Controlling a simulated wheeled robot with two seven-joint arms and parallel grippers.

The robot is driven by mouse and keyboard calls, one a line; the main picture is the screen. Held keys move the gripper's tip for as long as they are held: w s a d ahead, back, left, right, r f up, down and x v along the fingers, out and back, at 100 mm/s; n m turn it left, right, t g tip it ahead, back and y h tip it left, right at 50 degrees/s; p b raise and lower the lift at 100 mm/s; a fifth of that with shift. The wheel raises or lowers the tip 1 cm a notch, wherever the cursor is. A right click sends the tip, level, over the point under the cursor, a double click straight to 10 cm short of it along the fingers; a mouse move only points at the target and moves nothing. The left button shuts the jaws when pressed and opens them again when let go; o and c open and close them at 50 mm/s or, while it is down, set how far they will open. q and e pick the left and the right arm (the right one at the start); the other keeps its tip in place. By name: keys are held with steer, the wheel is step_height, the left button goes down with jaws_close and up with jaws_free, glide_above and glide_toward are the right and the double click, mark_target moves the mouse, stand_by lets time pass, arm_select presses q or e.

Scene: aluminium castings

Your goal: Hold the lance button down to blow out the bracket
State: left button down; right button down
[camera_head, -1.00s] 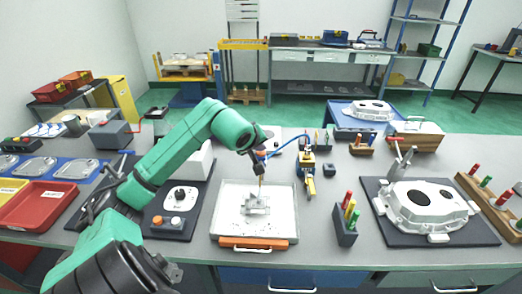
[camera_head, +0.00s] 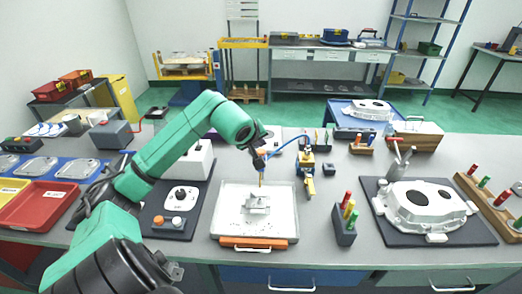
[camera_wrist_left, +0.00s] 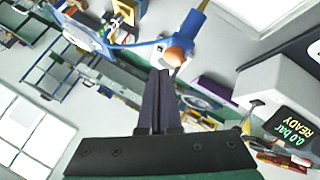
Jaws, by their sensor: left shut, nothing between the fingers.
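The bracket (camera_head: 257,203) is a small grey casting in the white tray (camera_head: 288,229) on the bench. The lance (camera_head: 262,176), with a brass nozzle and blue hose, stands above it; the gripper partly hides it in the head view. In the left wrist view the blue lance body (camera_wrist_left: 189,28) carries an orange button (camera_wrist_left: 174,56). My left gripper (camera_head: 259,160) is shut and empty. Its fingertips (camera_wrist_left: 160,74) are right beside the button; I cannot tell whether they touch it. My right gripper is not in view.
A dark display (camera_wrist_left: 292,125) reads 0.0 bar READY in the left wrist view. A yellow and blue tool (camera_head: 309,172) stands right of the tray. A pen holder (camera_head: 345,232) and a large casting (camera_head: 425,205) lie further right. A control box (camera_head: 172,222) is left.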

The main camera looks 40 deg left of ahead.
mark_target(260, 153)
arm_select(q)
steer(key=shift+r+p, duration=1.5)
steer(key=shift+r, duration=1.05)
